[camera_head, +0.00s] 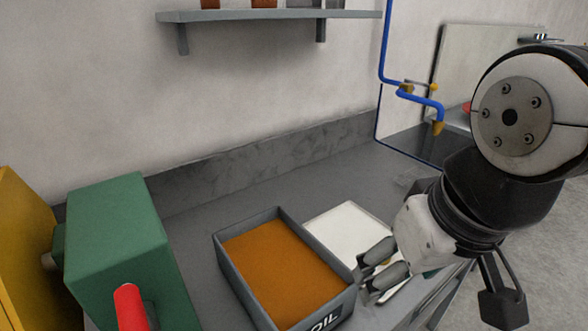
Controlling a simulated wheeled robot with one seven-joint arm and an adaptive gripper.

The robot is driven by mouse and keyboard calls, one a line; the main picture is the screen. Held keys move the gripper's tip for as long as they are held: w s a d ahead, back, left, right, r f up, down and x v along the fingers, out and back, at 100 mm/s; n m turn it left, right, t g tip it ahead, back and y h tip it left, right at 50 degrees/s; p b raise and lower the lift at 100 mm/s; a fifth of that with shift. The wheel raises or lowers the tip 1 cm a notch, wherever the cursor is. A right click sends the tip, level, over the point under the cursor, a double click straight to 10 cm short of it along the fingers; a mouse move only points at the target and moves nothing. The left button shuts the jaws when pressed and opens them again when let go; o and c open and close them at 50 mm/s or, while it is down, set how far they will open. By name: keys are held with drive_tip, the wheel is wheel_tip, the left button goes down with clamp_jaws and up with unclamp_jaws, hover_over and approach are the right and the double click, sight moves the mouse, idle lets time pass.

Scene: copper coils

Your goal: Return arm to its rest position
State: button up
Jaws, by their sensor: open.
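My gripper (367,277) is in the head view, right of the middle, at the end of my arm, which comes in from the right edge. Its two fingers are apart and nothing shows between them. The fingertips are by the right side of a grey bin (338,306) marked "OIL" with orange-brown content (282,273). I cannot tell whether they touch the bin. Part of a white flat panel (346,232) lies on the counter behind the gripper, and the gripper hides some of it.
A green box-shaped machine (118,235) with a red handle (130,306) stands at left, beside a yellow panel (20,250). A grey shelf (270,15) is on the wall. The rear grey counter (215,195) is clear.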

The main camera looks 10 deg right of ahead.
drive_tip(key=shift+s, duration=0.1)
drive_tip(key=shift+s+r+t+p, duration=0.1)
drive_tip(key=shift+r+t+p, duration=0.2)
drive_tip(key=shift+r+p, duration=0.95)
drive_tip(key=shift+r, duration=0.1)
